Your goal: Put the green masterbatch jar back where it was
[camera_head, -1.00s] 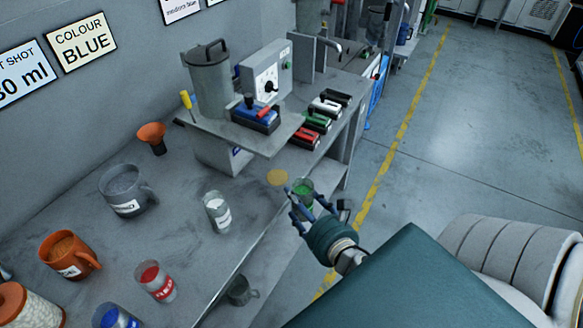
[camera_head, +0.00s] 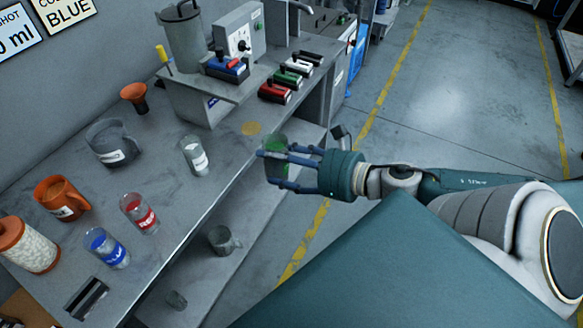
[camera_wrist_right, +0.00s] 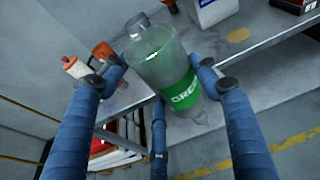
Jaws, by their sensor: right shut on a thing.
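The green masterbatch jar (camera_head: 276,158) is a clear jar with green contents; in the right wrist view the jar (camera_wrist_right: 172,75) shows a green label. My right gripper (camera_head: 272,168) is shut on it and holds it just off the bench's front edge, partly hiding it. In the right wrist view the fingers (camera_wrist_right: 165,80) are on both sides of the jar, which looks tilted there. A yellow round spot (camera_head: 251,128) on the bench is bare, a little left of and beyond the jar. My left gripper is not in view.
On the bench (camera_head: 165,180) stand a white-labelled jar (camera_head: 195,157), a red jar (camera_head: 139,214), a blue jar (camera_head: 106,248), a grey jug (camera_head: 110,143) and an orange jug (camera_head: 60,198). A machine (camera_head: 210,90) stands behind. A lower shelf (camera_head: 200,275) holds a grey mug (camera_head: 222,239).

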